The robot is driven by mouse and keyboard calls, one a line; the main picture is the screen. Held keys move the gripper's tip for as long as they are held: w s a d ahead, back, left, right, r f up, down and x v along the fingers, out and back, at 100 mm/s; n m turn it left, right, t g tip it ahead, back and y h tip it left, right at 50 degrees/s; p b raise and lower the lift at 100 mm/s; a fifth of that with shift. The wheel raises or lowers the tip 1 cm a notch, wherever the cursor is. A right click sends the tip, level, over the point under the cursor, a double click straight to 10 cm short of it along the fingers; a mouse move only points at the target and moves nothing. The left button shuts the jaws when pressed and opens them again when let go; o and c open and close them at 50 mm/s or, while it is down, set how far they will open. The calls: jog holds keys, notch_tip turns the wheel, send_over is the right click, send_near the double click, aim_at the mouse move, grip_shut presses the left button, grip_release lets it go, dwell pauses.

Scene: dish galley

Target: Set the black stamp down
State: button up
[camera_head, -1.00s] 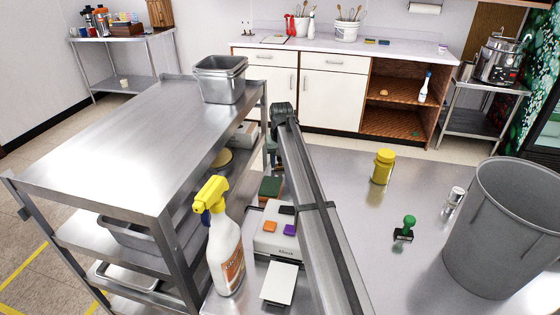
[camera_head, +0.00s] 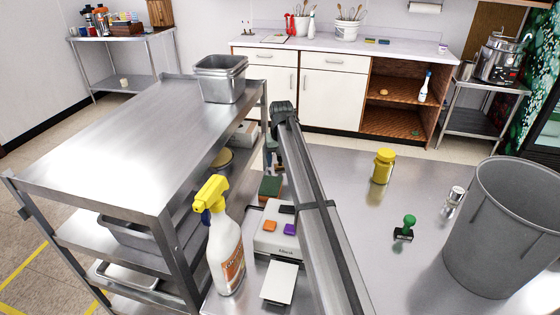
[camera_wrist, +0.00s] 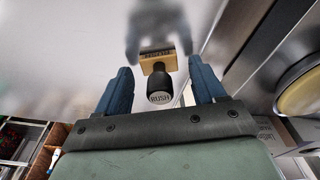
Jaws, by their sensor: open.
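The black stamp (camera_wrist: 158,84) shows in the wrist view, with a black handle, a light lettered cap and a wooden base. Its handle points toward my gripper (camera_wrist: 160,68) and its base faces a shiny grey surface (camera_wrist: 70,60), which shows a blurred reflection. The base looks to be at that surface, but I cannot tell whether it touches. My blue fingers are open, one on each side of the stamp, with gaps visible. In the head view my gripper (camera_head: 274,158) is small and partly hidden by my arm beside the steel cart; the stamp cannot be made out there.
A spray bottle (camera_head: 227,250), a white device (camera_head: 272,238), a green-handled stamp (camera_head: 406,229), a yellow jar (camera_head: 383,167) and a grey bin (camera_head: 505,235) stand on the steel table (camera_head: 370,275). The steel cart (camera_head: 120,150) is at left. The table's middle has free room.

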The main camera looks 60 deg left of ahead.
notch_tip(320, 180, up, 12)
jog(key=d, duration=0.1)
jog(key=shift+s+d+f, duration=0.15)
jog(key=shift+s+d, duration=0.05)
jog(key=shift+s, duration=0.1)
dwell(0.4)
